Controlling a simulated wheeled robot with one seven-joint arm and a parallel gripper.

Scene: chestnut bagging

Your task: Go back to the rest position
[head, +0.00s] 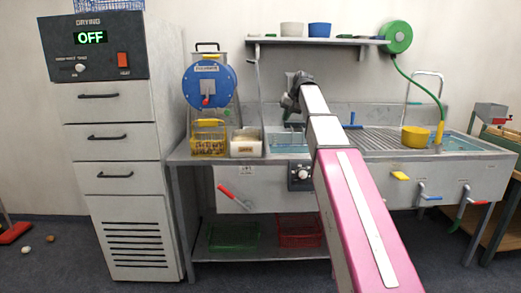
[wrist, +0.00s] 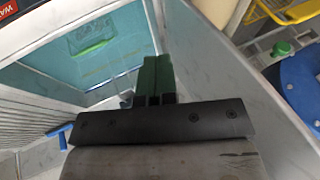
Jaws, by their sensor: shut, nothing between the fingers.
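In the head view my pink and white arm reaches forward over the steel sink unit (head: 470,160). My gripper (head: 290,103) is at the far end, above the left basin, and is small and partly hidden by the wrist. In the wrist view my gripper (wrist: 154,75) shows two green fingers pressed together with nothing between them. Behind them lies the blue-green water of the basin (wrist: 60,72), with a bright green item (wrist: 92,48) in it.
A blue drum machine (head: 209,85), a yellow basket (head: 209,138) and a white container (head: 246,142) stand left of the basin. A shelf (head: 318,40) with bowls hangs above. A yellow scoop (head: 415,137) sits right. A grey drying cabinet (head: 108,160) stands far left.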

